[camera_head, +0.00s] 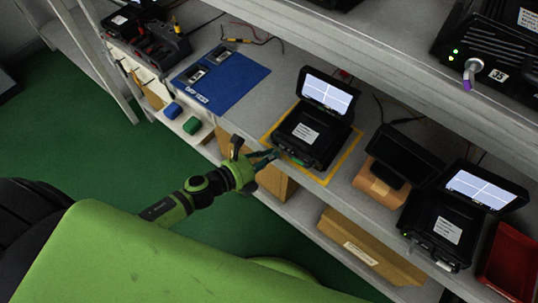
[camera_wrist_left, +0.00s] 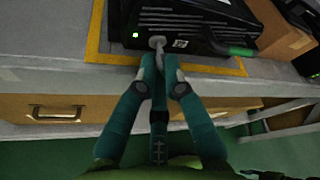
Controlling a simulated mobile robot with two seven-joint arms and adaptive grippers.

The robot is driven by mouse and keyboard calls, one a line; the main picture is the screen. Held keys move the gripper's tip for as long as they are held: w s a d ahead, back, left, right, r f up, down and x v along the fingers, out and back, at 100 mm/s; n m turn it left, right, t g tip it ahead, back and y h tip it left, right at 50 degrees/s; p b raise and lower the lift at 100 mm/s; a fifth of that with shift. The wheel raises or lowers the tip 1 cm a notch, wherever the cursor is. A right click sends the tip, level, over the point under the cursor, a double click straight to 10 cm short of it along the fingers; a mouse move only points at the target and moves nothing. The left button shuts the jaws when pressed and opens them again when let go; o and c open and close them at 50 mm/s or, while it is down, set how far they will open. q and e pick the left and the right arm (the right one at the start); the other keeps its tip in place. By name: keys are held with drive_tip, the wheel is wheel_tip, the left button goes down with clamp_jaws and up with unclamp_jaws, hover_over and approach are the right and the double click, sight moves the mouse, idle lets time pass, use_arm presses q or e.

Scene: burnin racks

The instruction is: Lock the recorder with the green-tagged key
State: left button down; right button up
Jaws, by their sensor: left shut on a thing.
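The recorder (camera_head: 312,133) is a black case with its screen lid raised, standing inside a yellow outline on the bench. My left gripper (camera_head: 276,153) is at its front edge, near the left end. In the left wrist view, the gripper (camera_wrist_left: 160,68) is shut, its fingertips close to a round silver lock (camera_wrist_left: 157,42) on the recorder's front (camera_wrist_left: 190,42). The key between the fingers is mostly hidden, and its tag cannot be made out. I cannot tell how deep it sits or how it is turned. A green bar (camera_wrist_left: 238,50) shows on the recorder's front. My right gripper is not in view.
Another black case with a raised screen (camera_head: 446,228) and a dark monitor (camera_head: 404,155) stand to the right. A blue mat (camera_head: 222,82) lies left. A rack unit above holds a purple-tagged key (camera_head: 467,84). Cardboard boxes (camera_head: 366,246) sit below; a red bin (camera_head: 511,268) is far right.

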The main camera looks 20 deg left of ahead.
use_arm(q)
drive_tip(key=c, duration=1.6)
unclamp_jaws()
drive_tip(key=shift+s, duration=0.1)
drive_tip(key=v, duration=1.2)
